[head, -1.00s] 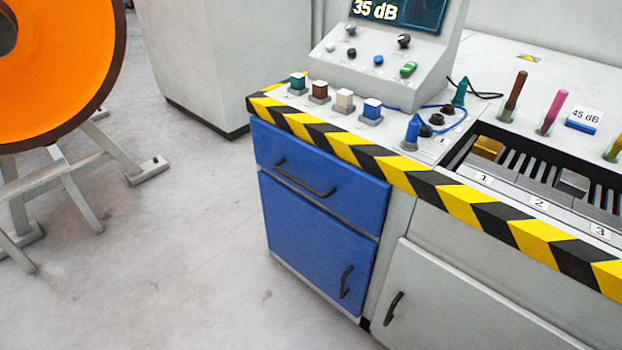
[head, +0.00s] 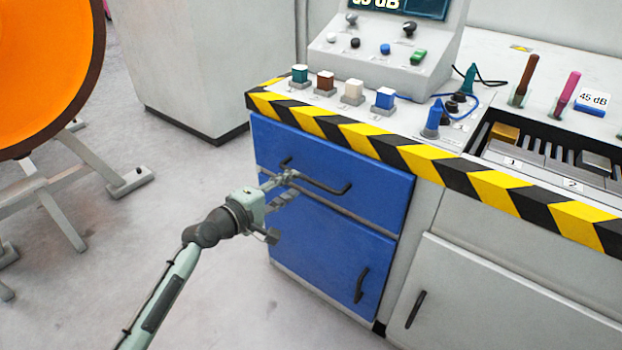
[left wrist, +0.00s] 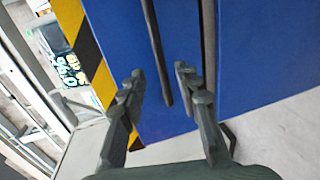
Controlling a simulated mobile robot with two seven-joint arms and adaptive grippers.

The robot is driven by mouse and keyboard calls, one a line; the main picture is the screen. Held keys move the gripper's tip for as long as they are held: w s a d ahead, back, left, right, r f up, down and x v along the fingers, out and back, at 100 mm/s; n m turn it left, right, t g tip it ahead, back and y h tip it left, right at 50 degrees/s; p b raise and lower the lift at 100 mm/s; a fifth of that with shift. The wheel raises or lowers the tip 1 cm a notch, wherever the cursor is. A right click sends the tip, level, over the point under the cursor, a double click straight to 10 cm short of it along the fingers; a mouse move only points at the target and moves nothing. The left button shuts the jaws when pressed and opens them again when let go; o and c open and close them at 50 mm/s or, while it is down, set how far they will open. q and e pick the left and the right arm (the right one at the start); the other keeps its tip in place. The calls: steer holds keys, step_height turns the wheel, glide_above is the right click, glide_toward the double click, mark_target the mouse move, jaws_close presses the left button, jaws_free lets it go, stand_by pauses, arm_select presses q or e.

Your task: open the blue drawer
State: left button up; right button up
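The blue drawer (head: 340,158) is the upper front of the blue cabinet, below the striped edge, and is closed. Its dark bar handle (head: 325,187) runs across the front. My left gripper (head: 288,180) is at the left part of this handle in the head view. In the left wrist view my left gripper (left wrist: 160,76) is open. The handle (left wrist: 156,45) shows between its two fingers there, in front of the drawer (left wrist: 182,30). I cannot tell whether the fingers touch it. My right gripper is not in view.
A blue door (head: 325,255) with its own handle (head: 361,285) is below the drawer. A grey door (head: 455,300) is to the right. Buttons and a console (head: 385,70) stand on the worktop. An orange wheel (head: 40,60) on a stand is at left. The floor in front is clear.

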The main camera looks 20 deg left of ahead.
mark_target(305, 178)
arm_select(q)
steer(key=x, duration=0.6)
steer(key=shift+w+d, duration=0.1)
steer(key=shift+w, duration=0.05)
steer(key=shift+c, duration=0.2)
jaws_close()
